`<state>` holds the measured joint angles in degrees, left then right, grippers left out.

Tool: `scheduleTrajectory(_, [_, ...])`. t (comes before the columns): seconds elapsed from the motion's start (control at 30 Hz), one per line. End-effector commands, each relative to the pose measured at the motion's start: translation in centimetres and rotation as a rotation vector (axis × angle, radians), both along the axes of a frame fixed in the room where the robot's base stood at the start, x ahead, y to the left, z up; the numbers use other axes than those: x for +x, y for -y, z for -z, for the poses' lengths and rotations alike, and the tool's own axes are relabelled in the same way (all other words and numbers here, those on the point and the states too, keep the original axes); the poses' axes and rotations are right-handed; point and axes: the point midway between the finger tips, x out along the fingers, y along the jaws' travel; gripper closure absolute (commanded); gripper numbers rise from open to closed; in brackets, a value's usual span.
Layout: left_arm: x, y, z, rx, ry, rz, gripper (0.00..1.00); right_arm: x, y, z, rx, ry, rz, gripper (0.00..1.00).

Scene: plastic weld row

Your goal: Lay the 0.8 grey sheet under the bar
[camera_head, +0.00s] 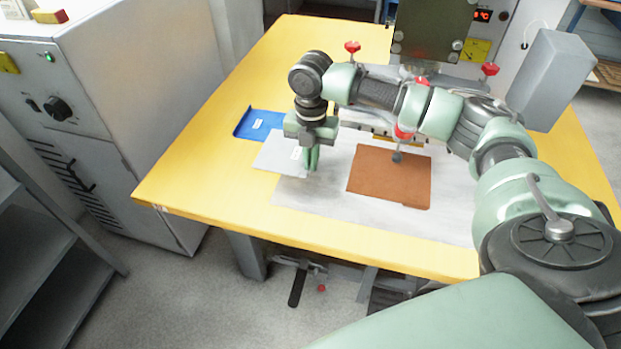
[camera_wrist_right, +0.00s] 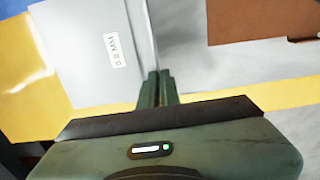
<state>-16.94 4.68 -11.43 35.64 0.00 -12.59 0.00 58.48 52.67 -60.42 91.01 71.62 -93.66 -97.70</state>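The grey sheet (camera_head: 272,158) lies at the left of the pale metal work plate, its white label facing up. In the right wrist view the sheet (camera_wrist_right: 75,60) shows a label reading 0.8 MM and a narrow upturned strip along its right edge. My right gripper (camera_head: 313,168) points down at that edge. Its fingers (camera_wrist_right: 157,75) are nearly together, with the strip running in between them. The bar (camera_head: 376,133) at the machine's front is partly hidden behind my right arm. My left gripper is not in view.
A brown sheet (camera_head: 385,180) lies on the work plate (camera_head: 310,195) in front of the machine. A blue sheet (camera_head: 257,124) lies on the yellow table (camera_head: 215,185) behind the grey one. Red knobs (camera_head: 352,47) stick up by the machine. The front left table is clear.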

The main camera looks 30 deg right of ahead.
Motion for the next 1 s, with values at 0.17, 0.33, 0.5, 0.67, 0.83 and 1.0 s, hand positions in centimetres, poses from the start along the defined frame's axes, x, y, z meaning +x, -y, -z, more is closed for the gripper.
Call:
scheduleTrajectory(0.17, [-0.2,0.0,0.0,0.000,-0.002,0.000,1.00,0.0,0.0,1.5,0.000,0.000,0.001,1.00])
scheduleTrajectory(0.33, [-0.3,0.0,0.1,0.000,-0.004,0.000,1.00,-0.1,0.0,4.3,-0.001,-0.002,0.001,1.00])
scheduleTrajectory(0.5, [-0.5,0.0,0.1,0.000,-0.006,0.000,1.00,0.0,0.0,6.6,0.001,-0.001,0.001,1.00])
scheduleTrajectory(0.67, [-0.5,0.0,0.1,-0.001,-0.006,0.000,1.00,0.0,0.0,6.9,0.001,0.002,0.000,1.00])
scheduleTrajectory(0.83, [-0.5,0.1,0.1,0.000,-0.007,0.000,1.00,0.0,0.0,6.9,0.000,0.001,0.001,1.00])
scheduleTrajectory(1.0, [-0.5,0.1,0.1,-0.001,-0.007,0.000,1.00,0.0,0.0,7.2,0.000,0.001,0.000,0.80])
